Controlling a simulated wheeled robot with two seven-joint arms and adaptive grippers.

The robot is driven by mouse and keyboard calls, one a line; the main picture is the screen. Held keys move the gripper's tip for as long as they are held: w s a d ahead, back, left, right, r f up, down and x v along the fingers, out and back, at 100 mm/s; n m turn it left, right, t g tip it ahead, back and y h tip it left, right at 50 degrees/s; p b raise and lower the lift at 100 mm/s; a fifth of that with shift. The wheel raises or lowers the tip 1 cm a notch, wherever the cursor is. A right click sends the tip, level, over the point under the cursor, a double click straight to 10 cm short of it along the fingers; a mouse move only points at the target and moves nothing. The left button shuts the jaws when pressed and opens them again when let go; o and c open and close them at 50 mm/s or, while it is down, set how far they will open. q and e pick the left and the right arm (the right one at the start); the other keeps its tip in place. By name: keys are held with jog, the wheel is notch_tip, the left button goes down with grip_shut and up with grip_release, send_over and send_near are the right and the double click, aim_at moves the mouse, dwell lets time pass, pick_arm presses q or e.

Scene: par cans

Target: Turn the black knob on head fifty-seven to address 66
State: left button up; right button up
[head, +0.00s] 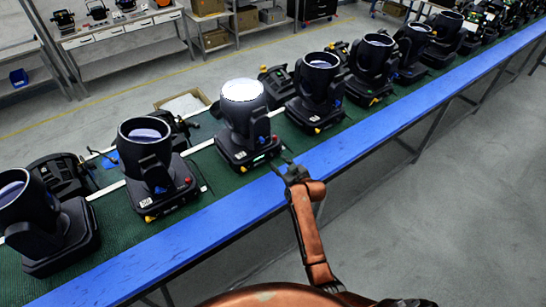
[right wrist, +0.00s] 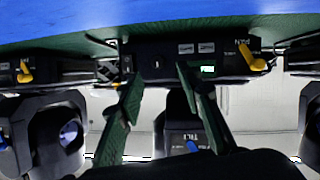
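Moving-head lamps stand in a row on the green bench top. My right gripper (head: 290,170) is at the front edge of the lamp with the white-looking lens (head: 243,120); its number label is too small to read. In the right wrist view my right gripper (right wrist: 158,74) is open, its two fingers apart in front of a black base panel (right wrist: 225,46). The panel has a lit green display (right wrist: 207,69) and a yellow lever (right wrist: 258,64) beside the word PAN. A pale mark shows between the fingertips; I cannot clearly make out the black knob. My left gripper is out of view.
A neighbouring lamp (head: 150,160) stands to the left and another (head: 318,90) to the right, close on both sides. The blue bench edge (head: 225,215) runs along the front. The grey floor (head: 440,190) at the right is clear.

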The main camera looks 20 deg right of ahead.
aim_at(273, 157)
jog(key=x, duration=0.4)
jog(key=shift+d, duration=0.25)
jog(key=shift+w+a+f, duration=0.2)
jog(key=shift+w+f, duration=0.1)
jog(key=shift+w, duration=0.5)
jog(key=c, duration=0.6)
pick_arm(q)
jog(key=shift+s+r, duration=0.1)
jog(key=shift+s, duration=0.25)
pick_arm(e)
grip_shut()
